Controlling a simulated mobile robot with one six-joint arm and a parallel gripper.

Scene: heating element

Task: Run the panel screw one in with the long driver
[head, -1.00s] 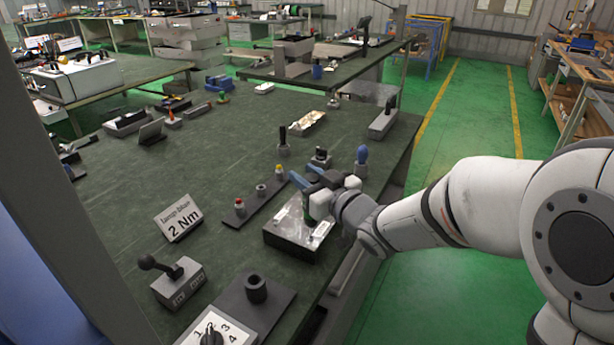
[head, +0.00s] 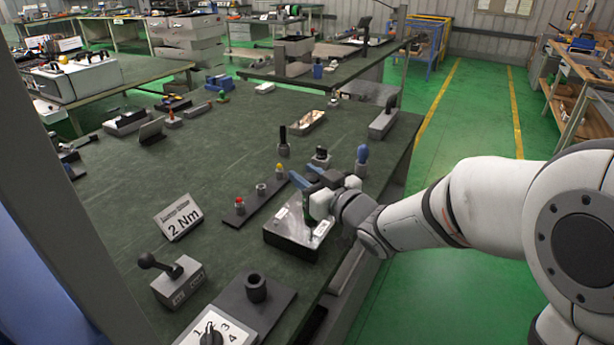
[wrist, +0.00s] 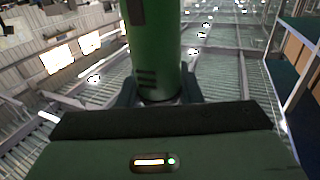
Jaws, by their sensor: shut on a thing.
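My gripper (head: 322,194) is shut on the long driver, above the right part of a dark box with a shiny top panel (head: 290,238) near the table's right edge. The driver's green handle (wrist: 155,45) stands between the fingers in the wrist view. In the head view the driver (head: 308,212) shows as a dark green upright piece pointing down at the panel. Its tip and panel screw one are too small or hidden, so I cannot tell whether they touch.
A strip with small red-topped and yellow-topped pieces (head: 258,205) lies left of the box. A 2 Nm sign (head: 178,217), a lever block (head: 178,282) and a numbered dial (head: 212,333) stand nearer. A blue-handled tool (head: 362,156) stands behind the gripper. The table's middle left is clear.

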